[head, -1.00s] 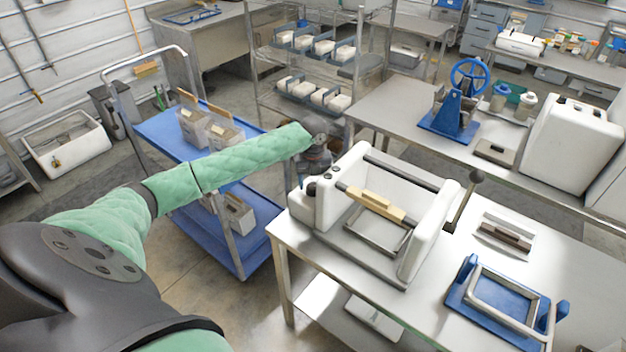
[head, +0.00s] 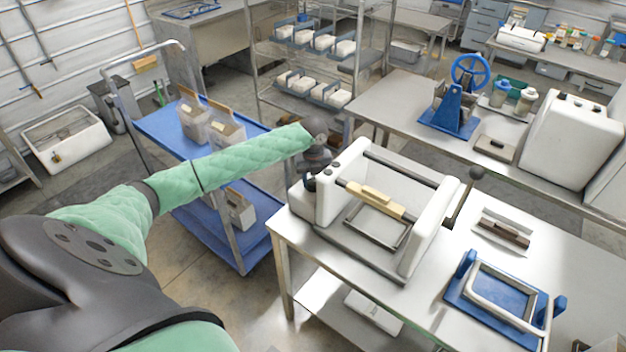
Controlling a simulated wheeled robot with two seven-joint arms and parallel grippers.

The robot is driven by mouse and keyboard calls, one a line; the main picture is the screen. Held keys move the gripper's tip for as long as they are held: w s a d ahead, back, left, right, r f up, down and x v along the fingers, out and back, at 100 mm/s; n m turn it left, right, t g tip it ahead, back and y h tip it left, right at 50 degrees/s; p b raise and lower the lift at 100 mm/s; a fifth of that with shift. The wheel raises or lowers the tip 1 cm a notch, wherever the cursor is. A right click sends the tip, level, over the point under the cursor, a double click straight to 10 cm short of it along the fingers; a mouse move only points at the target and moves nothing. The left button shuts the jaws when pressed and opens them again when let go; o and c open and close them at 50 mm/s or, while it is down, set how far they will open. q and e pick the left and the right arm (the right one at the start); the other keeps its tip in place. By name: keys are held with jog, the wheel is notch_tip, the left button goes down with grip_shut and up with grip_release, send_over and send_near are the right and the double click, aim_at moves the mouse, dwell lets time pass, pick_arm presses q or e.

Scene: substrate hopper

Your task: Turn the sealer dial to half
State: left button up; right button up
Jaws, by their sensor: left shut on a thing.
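The sealer (head: 424,235) is a white machine with two side walls, dark bars and a wooden handle, standing on the left part of the front steel table. Its dial (head: 311,184) is a small dark knob on the low white housing at the sealer's left end. My left arm in a green padded sleeve reaches in from the left. My left gripper (head: 316,170) points down over that housing and is shut on the dial. The fingertips are small and dark here, and the dial's pointer and marks cannot be read. My right gripper is not in view.
A blue-shelved cart (head: 158,130) with bags stands under my left arm. A black ball-topped lever (head: 477,174) rises at the sealer's right. A blue tray with a frame (head: 500,298) lies at the table's front right. A wire rack (head: 300,62) stands behind.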

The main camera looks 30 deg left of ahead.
pick_arm(q)
jog(key=n, duration=0.9)
jog(key=shift+n, duration=0.4)
jog(key=shift+r+n, duration=0.1)
jog(key=shift+n, duration=0.7)
jog(key=o, duration=1)
